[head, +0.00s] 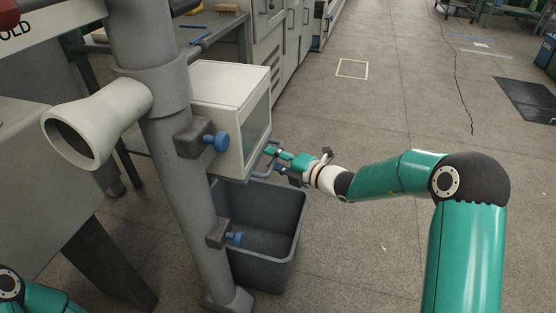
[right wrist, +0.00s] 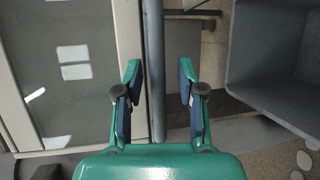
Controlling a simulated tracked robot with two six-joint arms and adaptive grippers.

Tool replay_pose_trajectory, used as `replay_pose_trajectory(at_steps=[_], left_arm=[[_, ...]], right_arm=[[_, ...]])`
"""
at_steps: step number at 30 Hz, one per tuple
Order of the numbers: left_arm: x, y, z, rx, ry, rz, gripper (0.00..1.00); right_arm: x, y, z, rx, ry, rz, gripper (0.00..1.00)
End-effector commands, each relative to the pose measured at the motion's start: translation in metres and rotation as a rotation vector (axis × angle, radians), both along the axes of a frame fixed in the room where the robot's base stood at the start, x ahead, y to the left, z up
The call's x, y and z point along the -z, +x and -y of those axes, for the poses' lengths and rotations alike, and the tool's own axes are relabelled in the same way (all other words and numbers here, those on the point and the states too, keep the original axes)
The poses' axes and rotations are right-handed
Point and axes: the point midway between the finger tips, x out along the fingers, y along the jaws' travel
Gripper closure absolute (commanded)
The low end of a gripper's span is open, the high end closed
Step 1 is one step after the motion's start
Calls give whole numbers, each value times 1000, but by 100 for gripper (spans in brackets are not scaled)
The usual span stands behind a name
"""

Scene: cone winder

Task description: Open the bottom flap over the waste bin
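A white box (head: 222,118) with a glass side hangs on a grey pipe column, right above the dark grey waste bin (head: 262,240). I cannot make out the bottom flap itself; the underside of the box is hidden in the head view. A grey bar handle (head: 264,174) sticks out at the box's lower right edge. My right gripper (head: 275,154) is at this handle. In the right wrist view its fingers (right wrist: 159,75) are apart, with a grey bar (right wrist: 157,45) running between them, not clamped. The box's glass panel (right wrist: 72,75) is left of the bar. My left gripper is out of view.
The grey column (head: 180,190) carries blue-knobbed clamps (head: 216,141) and a pale funnel-shaped pipe (head: 98,122) left of the box. The bin's wall (right wrist: 275,85) is close to the right of my right gripper in the wrist view. Open floor (head: 370,110) lies to the right.

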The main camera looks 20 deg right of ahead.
Motion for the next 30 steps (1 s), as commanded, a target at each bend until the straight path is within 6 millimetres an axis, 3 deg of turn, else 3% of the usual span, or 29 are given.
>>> replay_pose_trajectory(at_steps=[5,12,20,21,30], left_arm=[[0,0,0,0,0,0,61],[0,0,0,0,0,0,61],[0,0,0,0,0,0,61],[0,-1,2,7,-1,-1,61],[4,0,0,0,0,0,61]], right_arm=[[0,0,0,0,0,0,63],[0,0,1,0,-1,1,100],[0,-1,1,1,-1,-1,100],[0,0,15,6,-3,1,100],[7,1,-1,-1,14,7,100]])
